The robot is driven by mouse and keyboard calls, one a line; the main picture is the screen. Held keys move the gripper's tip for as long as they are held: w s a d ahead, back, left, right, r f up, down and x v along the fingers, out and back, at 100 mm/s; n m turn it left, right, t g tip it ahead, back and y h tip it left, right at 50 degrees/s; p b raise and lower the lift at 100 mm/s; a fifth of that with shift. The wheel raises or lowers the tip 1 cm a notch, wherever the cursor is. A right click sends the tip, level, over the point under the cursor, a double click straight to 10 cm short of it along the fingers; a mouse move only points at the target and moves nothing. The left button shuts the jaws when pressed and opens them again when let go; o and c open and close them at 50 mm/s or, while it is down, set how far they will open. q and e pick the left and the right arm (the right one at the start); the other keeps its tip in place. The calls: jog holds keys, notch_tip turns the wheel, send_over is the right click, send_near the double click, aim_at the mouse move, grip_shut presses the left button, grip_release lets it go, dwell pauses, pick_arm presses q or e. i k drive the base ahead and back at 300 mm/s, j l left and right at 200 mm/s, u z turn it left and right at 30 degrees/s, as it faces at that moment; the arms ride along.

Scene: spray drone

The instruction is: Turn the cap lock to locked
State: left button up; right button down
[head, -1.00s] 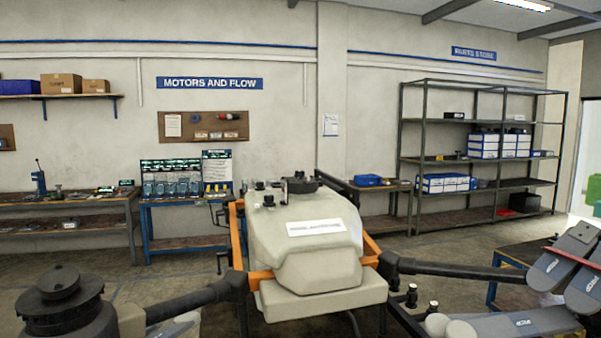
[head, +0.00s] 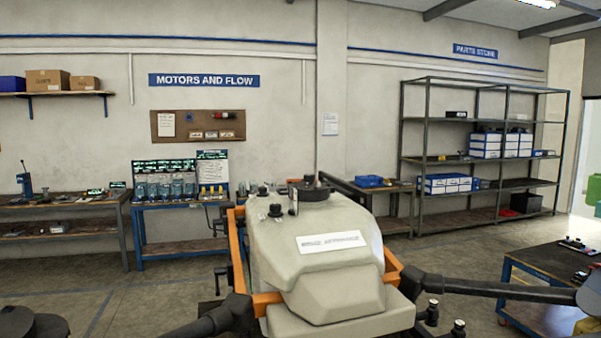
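The spray drone's pale beige tank (head: 315,240) stands in an orange frame (head: 388,262) in front of me, with dark arms reaching out to both sides. A black round cap (head: 309,190) sits on top of the tank. Smaller black fittings (head: 270,202) stand beside it. The cap lock's position is too small to make out. A white label (head: 330,242) is on the tank's front. Neither of my grippers shows in the head view.
A blue-legged bench (head: 545,275) with small parts stands at the right. A blue test bench (head: 180,215) and a wooden workbench (head: 70,205) line the back wall. Metal shelving (head: 480,185) stands at the back right. Grey floor is open around the drone.

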aim_at(308, 178)
jog(key=i+j+z, duration=0.2)
jog(key=z, duration=0.25)
jog(key=i+j+z, duration=0.45)
jog(key=k+l, duration=0.05)
jog(key=l, duration=0.05)
